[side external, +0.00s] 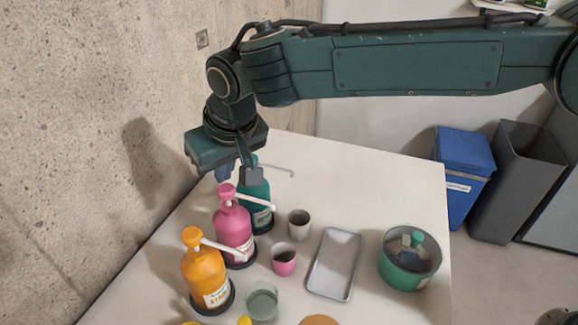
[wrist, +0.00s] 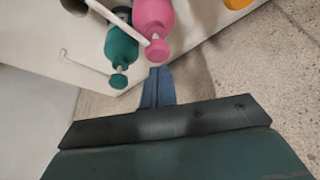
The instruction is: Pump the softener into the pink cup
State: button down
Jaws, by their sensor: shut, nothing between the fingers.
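Three pump bottles stand in a row beside the wall: a pink one (side external: 233,228), a teal one (side external: 262,196) and an orange one (side external: 201,270) with a label that seems to read "STARCH". The other labels are too small to read, so I cannot tell which is the softener. The pink cup (side external: 284,260) stands right of the pink bottle, near its spout end. My gripper (side external: 224,172) is shut and empty, above the bottles near the pink and teal pump heads, and partly hides the teal bottle's top. In the wrist view my fingers (wrist: 157,85) appear beside the pink pump head (wrist: 157,50).
A grey cup (side external: 299,223) and a green glass cup (side external: 262,303) stand near the bottles. A grey tray (side external: 317,290) and a green pot (side external: 398,281) with things inside are to the right. The concrete wall (side external: 90,130) is close on the left.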

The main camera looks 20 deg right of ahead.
aim_at(226, 188)
jog(key=shift+f, duration=1.5)
dwell(0.3)
jog(key=shift+r, duration=1.4)
jog(key=shift+r, duration=0.15)
notch_tip(226, 188, up, 6)
jog(key=shift+f, duration=0.1)
dwell(0.7)
